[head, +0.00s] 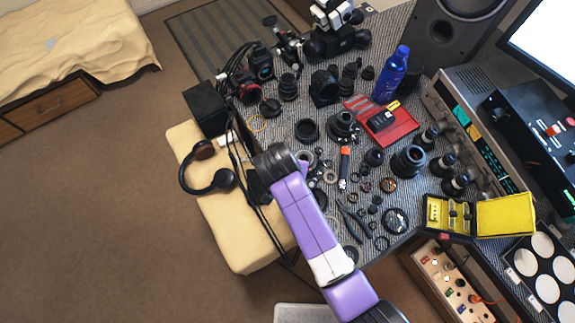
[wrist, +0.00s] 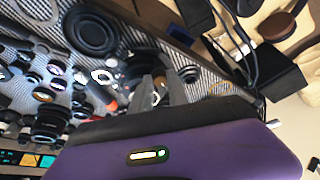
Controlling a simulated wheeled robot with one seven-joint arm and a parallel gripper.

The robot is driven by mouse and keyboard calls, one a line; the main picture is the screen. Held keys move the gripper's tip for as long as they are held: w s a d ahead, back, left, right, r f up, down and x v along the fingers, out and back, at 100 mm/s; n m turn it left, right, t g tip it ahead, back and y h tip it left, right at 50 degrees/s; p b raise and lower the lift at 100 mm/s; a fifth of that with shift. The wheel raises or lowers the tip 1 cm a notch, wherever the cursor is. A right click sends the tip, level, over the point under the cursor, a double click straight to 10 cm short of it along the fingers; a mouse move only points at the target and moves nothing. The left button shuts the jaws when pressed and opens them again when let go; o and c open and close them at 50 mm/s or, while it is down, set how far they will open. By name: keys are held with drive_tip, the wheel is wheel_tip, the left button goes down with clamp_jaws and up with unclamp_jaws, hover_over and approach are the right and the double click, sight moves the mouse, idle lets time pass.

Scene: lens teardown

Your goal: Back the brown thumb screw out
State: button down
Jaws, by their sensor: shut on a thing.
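My gripper (wrist: 154,92) shows in the wrist view as two grey fingers, close together above the cluttered table. They are shut on a small brown piece (wrist: 156,99), which looks like the brown thumb screw; the fingers hide most of it. A dark round part lies just behind the fingertips, and I cannot tell how far the screw is threaded in. In the head view my purple arm reaches up from the bottom, and its wrist hides the fingertips and the screw.
Lens parts and rings crowd the patterned table around my gripper. A red tray (head: 402,134), a blue bottle (head: 390,76) and an open yellow case (head: 505,215) stand to the right. Headphones (head: 222,180) and a black box (head: 205,107) are at the left. Open floor lies further left.

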idle(0.3)
drive_tip(key=c, duration=1.3)
unclamp_jaws()
drive_tip(key=shift+o, duration=0.2)
